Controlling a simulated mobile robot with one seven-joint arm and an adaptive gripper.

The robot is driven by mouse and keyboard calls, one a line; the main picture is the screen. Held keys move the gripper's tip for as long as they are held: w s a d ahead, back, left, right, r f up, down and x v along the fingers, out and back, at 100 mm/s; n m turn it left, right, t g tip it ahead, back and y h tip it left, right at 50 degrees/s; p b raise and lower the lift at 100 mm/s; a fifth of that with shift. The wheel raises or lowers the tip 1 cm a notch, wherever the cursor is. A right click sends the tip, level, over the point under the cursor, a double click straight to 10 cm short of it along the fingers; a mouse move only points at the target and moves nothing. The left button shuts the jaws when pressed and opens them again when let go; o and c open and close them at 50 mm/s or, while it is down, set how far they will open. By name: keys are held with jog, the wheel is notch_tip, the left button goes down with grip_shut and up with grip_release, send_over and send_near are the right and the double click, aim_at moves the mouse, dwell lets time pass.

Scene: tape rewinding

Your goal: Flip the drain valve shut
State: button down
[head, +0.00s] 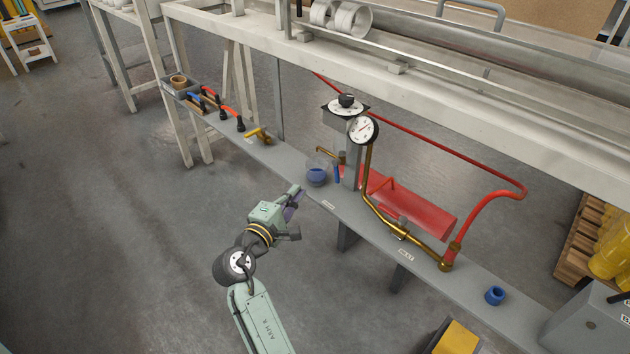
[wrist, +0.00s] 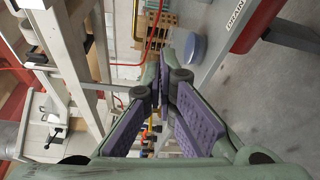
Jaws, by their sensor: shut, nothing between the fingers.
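The label reading DRAIN (wrist: 237,14) shows at the top of the wrist view. A clear beaker with blue liquid (head: 317,176) stands below the spout. My gripper (head: 297,193) is shut and empty, in front of the bench edge, left of and below the beaker in the picture. The purple finger pads (wrist: 160,82) come together in the wrist view. I cannot make out the lever in the wrist view.
A pressure gauge (head: 363,129) and a black knob (head: 347,100) sit on the post. A brass pipe (head: 378,218) and red tank (head: 420,210) lie to the right. A yellow valve (head: 258,135) is farther left. The floor left of my arm is clear.

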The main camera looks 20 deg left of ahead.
aim_at(337, 171)
jog(key=w, duration=0.4)
jog(key=w+p, duration=0.1)
jog(key=w, duration=0.4)
jog(key=shift+w+d+f, duration=0.15)
jog(key=shift+w, duration=0.1)
jog(key=d, duration=0.2)
jog(key=d+p, duration=0.1)
jog(key=shift+s+r, duration=0.25)
jog(key=shift+s, duration=0.15)
jog(key=shift+s+d, duration=0.15)
jog(key=shift+d, duration=0.15)
jog(key=shift+d+p, duration=0.1)
jog(key=shift+p, duration=0.6)
jog(key=shift+r+n, duration=0.1)
jog(key=shift+n, duration=0.2)
jog(key=shift+p, duration=0.3)
